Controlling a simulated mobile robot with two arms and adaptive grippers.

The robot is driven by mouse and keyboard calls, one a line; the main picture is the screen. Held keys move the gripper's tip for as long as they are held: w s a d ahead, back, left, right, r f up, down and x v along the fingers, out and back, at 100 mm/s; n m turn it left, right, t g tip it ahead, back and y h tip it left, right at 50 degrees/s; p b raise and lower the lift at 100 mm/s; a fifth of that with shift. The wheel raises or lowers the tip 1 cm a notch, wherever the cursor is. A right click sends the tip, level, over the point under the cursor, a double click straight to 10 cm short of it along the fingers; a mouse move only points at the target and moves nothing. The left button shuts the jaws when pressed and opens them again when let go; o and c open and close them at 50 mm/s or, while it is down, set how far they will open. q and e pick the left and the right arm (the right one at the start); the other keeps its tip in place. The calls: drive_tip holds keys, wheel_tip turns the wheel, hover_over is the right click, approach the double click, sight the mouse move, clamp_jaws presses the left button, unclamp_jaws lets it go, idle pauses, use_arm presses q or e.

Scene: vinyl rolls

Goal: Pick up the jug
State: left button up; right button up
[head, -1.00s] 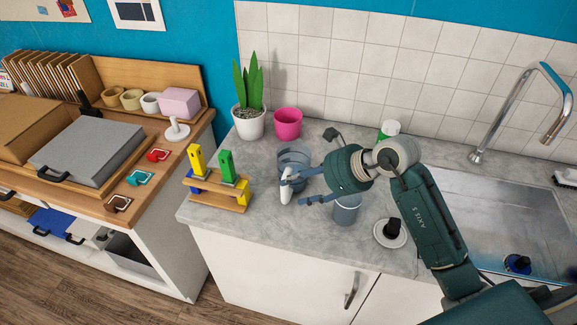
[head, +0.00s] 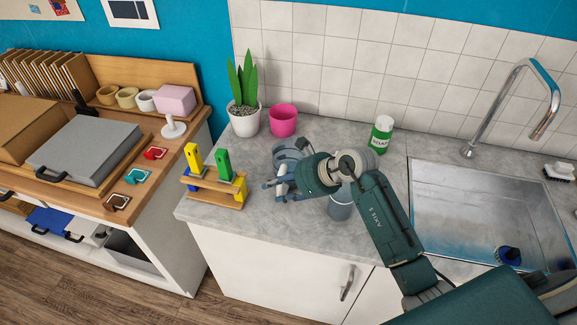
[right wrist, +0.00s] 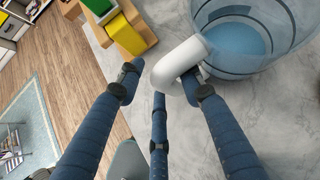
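The jug (head: 287,154) is a clear bluish vessel standing on the grey counter, partly hidden in the head view by my right gripper (head: 269,184). In the right wrist view the jug (right wrist: 240,40) fills the top right, and its white handle (right wrist: 172,66) curves down toward my fingers. My right gripper (right wrist: 160,80) is open around the handle. My left gripper is not in view.
A grey cup (head: 340,207) stands just right of my gripper, under my arm. A wooden stand with yellow and green blocks (head: 214,190) is close on the left. A pink pot (head: 283,120), a potted plant (head: 245,118) and a green-white bottle (head: 381,136) stand behind. The sink (head: 480,215) is right.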

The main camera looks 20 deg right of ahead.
clamp_jaws()
drive_tip(key=shift+w+r, duration=0.1)
